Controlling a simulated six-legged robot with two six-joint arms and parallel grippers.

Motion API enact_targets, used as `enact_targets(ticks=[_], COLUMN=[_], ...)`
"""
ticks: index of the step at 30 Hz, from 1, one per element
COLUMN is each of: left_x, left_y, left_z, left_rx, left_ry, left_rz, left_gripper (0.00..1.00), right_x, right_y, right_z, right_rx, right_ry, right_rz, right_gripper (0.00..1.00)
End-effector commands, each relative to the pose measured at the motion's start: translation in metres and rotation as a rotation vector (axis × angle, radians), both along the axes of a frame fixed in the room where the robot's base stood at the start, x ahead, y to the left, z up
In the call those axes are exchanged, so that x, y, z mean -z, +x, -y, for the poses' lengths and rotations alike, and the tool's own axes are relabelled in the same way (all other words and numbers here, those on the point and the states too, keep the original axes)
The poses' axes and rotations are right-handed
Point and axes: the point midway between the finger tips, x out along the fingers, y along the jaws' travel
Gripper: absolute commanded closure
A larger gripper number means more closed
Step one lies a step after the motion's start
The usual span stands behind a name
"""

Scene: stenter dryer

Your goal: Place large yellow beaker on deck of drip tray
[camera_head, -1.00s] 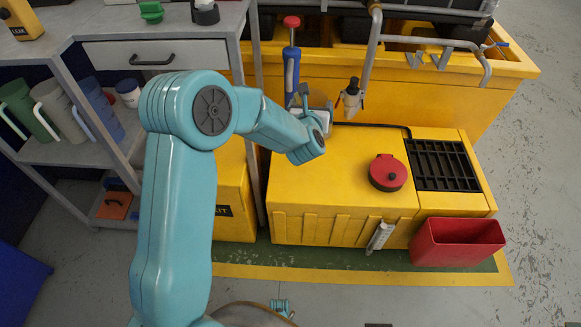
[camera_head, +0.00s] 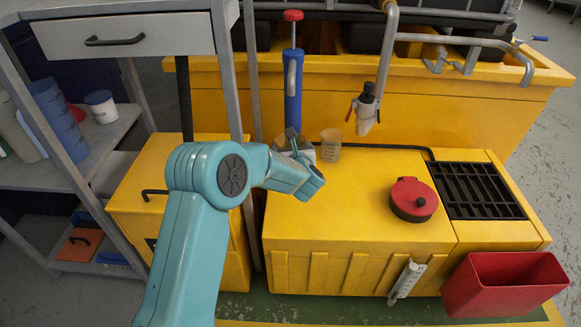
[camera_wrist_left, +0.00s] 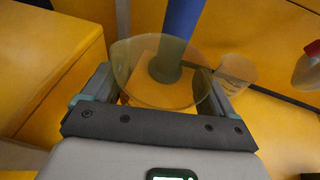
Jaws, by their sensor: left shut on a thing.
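My left gripper (camera_head: 296,148) is above the back left part of the yellow drip tray deck (camera_head: 345,205). It is shut on a large, see-through yellowish beaker (camera_wrist_left: 155,75), which shows between the fingers in the left wrist view. In the head view the gripper and wrist hide most of this beaker. I cannot tell whether its base touches the deck. A second tinted beaker (camera_head: 331,146) with markings stands on the deck just right of the gripper; it also shows in the left wrist view (camera_wrist_left: 236,68). My right gripper is out of view.
A blue pump (camera_head: 293,85) with a red knob stands close behind the gripper. A tap (camera_head: 366,110) hangs over the back. A red-lidded can (camera_head: 412,200) and black grate (camera_head: 478,190) are to the right. A red bin (camera_head: 505,283) is in front. The deck's middle is clear.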

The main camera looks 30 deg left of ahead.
Motion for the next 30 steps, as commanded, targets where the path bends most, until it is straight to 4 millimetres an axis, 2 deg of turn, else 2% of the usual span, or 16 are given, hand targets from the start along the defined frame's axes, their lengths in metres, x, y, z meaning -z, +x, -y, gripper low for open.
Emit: enact_targets(ticks=[6,8,19,20,21,30], left_x=[0.039,0.047,0.049,0.049,0.049,0.044], left_y=[0.000,0.000,0.002,0.002,0.002,-0.001], left_z=[-0.001,-0.002,-0.004,-0.004,-0.004,-0.001], left_rx=[-0.001,-0.001,0.000,0.000,0.000,0.001], left_ry=[0.000,0.002,0.001,0.001,0.000,0.000], left_rz=[-0.002,0.000,0.001,0.001,0.001,0.000], left_gripper=[0.48,0.48,0.48,0.06,0.00,0.00], right_x=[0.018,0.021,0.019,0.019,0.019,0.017], right_y=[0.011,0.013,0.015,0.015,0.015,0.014], right_z=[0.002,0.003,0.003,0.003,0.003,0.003], right_rx=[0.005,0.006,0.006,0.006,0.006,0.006], right_ry=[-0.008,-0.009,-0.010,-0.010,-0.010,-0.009], right_rz=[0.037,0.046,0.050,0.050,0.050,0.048], right_gripper=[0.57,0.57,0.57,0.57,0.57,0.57])
